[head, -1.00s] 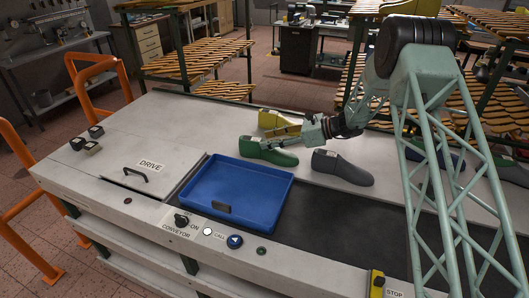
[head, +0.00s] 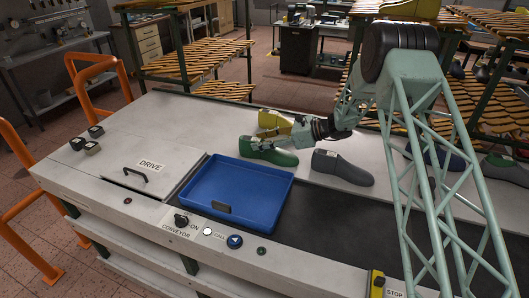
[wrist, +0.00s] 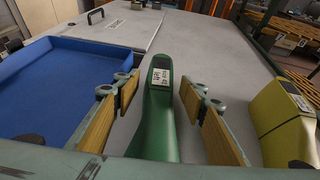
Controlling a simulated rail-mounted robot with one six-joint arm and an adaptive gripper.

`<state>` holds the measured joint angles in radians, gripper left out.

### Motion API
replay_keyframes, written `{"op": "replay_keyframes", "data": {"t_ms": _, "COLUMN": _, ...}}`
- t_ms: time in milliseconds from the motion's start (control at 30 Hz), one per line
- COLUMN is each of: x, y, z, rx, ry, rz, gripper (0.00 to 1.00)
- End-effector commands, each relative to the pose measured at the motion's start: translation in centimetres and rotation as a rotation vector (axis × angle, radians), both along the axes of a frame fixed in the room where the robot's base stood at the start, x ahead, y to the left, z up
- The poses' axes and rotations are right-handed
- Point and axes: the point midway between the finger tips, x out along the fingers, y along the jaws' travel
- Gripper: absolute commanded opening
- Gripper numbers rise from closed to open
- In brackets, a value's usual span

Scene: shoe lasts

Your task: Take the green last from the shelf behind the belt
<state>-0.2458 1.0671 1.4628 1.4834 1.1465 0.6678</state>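The green last (head: 268,151) lies on the pale shelf (head: 232,137) behind the belt, with a label on its top end. In the wrist view the green last (wrist: 157,118) stands between the two wood-faced fingers of my gripper (wrist: 153,92). The fingers are open, with a visible gap on each side of the last. In the head view my gripper (head: 287,137) is just above and behind the green last, and hides part of it.
A blue tray (head: 207,207) sits on the belt in front. A yellow last (head: 273,119) stands behind and a grey last (head: 342,168) to the right, both close to the green one. More lasts lie further right.

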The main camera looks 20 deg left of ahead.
Motion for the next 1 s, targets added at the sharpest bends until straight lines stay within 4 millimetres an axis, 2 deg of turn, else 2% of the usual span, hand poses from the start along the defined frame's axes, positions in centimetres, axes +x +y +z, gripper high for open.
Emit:
{"op": "replay_keyframes", "data": {"t_ms": 67, "x": 0.00, "y": 0.00, "z": 0.00, "rx": 0.000, "ry": 0.000, "rz": 0.000, "gripper": 0.34}}
{"op": "replay_keyframes", "data": {"t_ms": 433, "x": -0.01, "y": 0.00, "z": 0.00, "rx": 0.000, "ry": 0.000, "rz": 0.000, "gripper": 0.00}}
{"op": "replay_keyframes", "data": {"t_ms": 800, "x": 0.03, "y": 0.02, "z": 0.17, "rx": 0.001, "ry": -0.001, "rz": 0.000, "gripper": 0.00}}
{"op": "replay_keyframes", "data": {"t_ms": 1000, "x": 0.05, "y": 0.02, "z": 0.90, "rx": 0.001, "ry": -0.002, "rz": 0.000, "gripper": 0.00}}
